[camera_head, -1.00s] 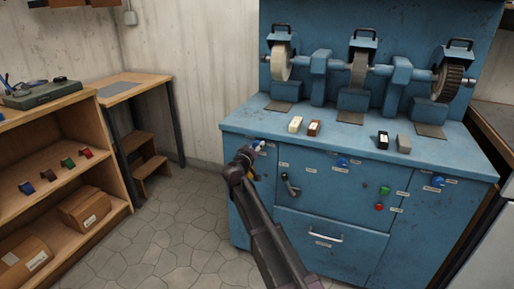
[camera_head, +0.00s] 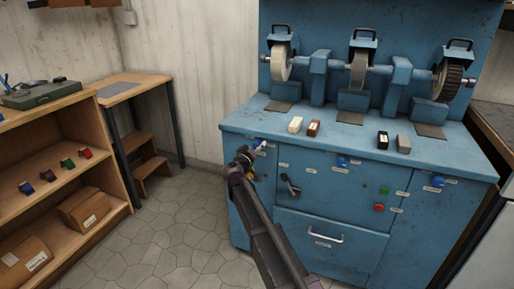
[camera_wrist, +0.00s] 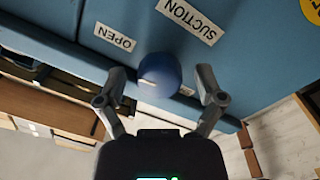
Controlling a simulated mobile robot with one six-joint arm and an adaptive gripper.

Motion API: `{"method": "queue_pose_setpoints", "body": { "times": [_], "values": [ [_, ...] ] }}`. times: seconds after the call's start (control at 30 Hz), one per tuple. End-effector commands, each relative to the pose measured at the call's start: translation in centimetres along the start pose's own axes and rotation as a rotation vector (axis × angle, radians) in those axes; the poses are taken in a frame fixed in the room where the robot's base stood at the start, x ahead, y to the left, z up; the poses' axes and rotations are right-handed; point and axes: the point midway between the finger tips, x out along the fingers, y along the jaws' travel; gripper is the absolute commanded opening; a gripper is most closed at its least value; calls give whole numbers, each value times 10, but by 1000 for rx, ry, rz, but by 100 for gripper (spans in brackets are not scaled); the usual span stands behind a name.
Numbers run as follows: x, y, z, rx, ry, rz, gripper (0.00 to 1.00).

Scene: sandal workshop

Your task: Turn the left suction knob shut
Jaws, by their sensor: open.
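The left suction knob is a round blue knob (camera_wrist: 160,74) on the front of the blue machine (camera_head: 300,215). In the wrist view it sits between the two open fingers of my gripper (camera_wrist: 161,84), one on each side, with no clear contact visible. A label reading SUCTION (camera_wrist: 191,18) and one reading OPEN (camera_wrist: 115,38) are on the panel beside it. In the head view my gripper (camera_head: 248,153) is at the machine's upper left front and mostly hides this knob.
Other blue knobs (camera_head: 342,162) (camera_head: 437,181), a green button (camera_head: 385,190), a red button (camera_head: 379,207) and a dark lever (camera_head: 290,187) are to the right. Several small blocks lie on the machine top. A wooden shelf (camera_head: 115,180) stands left; the floor between is clear.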

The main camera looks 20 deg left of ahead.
Motion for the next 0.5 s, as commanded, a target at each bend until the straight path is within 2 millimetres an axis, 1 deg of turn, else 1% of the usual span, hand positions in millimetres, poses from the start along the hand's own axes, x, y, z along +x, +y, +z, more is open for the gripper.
{"method": "queue_pose_setpoints", "body": {
  "times": [0.17,0.27,0.5],
  "values": [
    [-12,0,0,0,0,-1,87],
    [-22,1,0,0,1,-1,87],
    [-59,1,1,0,1,-2,87]
  ]
}}
